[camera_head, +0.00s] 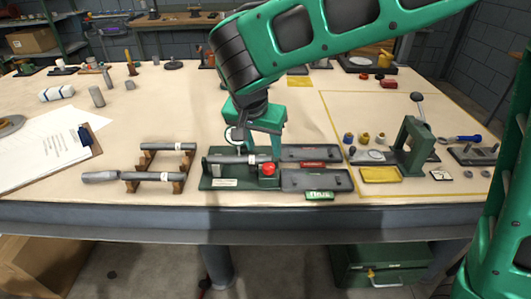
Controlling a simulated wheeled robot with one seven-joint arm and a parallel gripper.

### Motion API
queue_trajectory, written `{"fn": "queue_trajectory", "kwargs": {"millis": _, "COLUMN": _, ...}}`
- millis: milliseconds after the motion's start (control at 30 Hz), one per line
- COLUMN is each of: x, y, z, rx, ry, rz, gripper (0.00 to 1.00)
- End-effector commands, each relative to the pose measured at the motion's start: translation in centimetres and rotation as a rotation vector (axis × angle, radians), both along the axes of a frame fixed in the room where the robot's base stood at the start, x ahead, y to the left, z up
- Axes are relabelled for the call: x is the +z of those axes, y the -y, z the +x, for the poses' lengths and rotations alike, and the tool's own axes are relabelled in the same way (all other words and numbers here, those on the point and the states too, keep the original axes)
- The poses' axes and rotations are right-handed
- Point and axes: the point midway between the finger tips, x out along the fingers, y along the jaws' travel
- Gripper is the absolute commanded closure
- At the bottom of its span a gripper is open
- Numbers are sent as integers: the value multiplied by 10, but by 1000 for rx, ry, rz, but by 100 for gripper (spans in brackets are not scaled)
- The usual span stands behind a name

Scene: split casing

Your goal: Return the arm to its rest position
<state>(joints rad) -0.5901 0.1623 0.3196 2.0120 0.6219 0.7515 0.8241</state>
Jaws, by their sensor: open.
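My green arm reaches in from the upper right over the workbench (230,207). My gripper (262,148) points down, open, close above and behind a green fixture (215,183) in the middle of the front part of the bench. A grey cylindrical casing (236,160) lies across the fixture, with a red knob (268,169) at its right end. The fingertips are partly hidden behind the fixture and the cylinder, and I cannot tell whether they touch anything.
Two wooden cradles with grey cylinders (150,176) stand to the left. Grey trays (317,181) lie just right of the fixture. A green press (411,145) stands farther right. A clipboard (86,140) lies at left. The bench behind the cradles has free room.

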Motion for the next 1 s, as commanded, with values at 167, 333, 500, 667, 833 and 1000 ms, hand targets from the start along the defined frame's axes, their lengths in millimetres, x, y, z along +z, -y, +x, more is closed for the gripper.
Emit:
{"fn": "queue_trajectory", "kwargs": {"millis": 167, "x": 8, "y": -1, "z": -4, "rx": 1, "ry": -1, "rz": -1, "gripper": 52}}
{"fn": "queue_trajectory", "kwargs": {"millis": 333, "x": 9, "y": -1, "z": -4, "rx": 1, "ry": -1, "rz": -1, "gripper": 52}}
{"fn": "queue_trajectory", "kwargs": {"millis": 500, "x": 9, "y": 3, "z": -3, "rx": -2, "ry": -2, "rz": -3, "gripper": 52}}
{"fn": "queue_trajectory", "kwargs": {"millis": 667, "x": 15, "y": 53, "z": 1, "rx": -28, "ry": -24, "rz": -26, "gripper": 52}}
{"fn": "queue_trajectory", "kwargs": {"millis": 833, "x": 21, "y": 158, "z": -9, "rx": -75, "ry": -91, "rz": -59, "gripper": 52}}
{"fn": "queue_trajectory", "kwargs": {"millis": 1000, "x": 22, "y": 262, "z": -52, "rx": -121, "ry": -182, "rz": -58, "gripper": 52}}
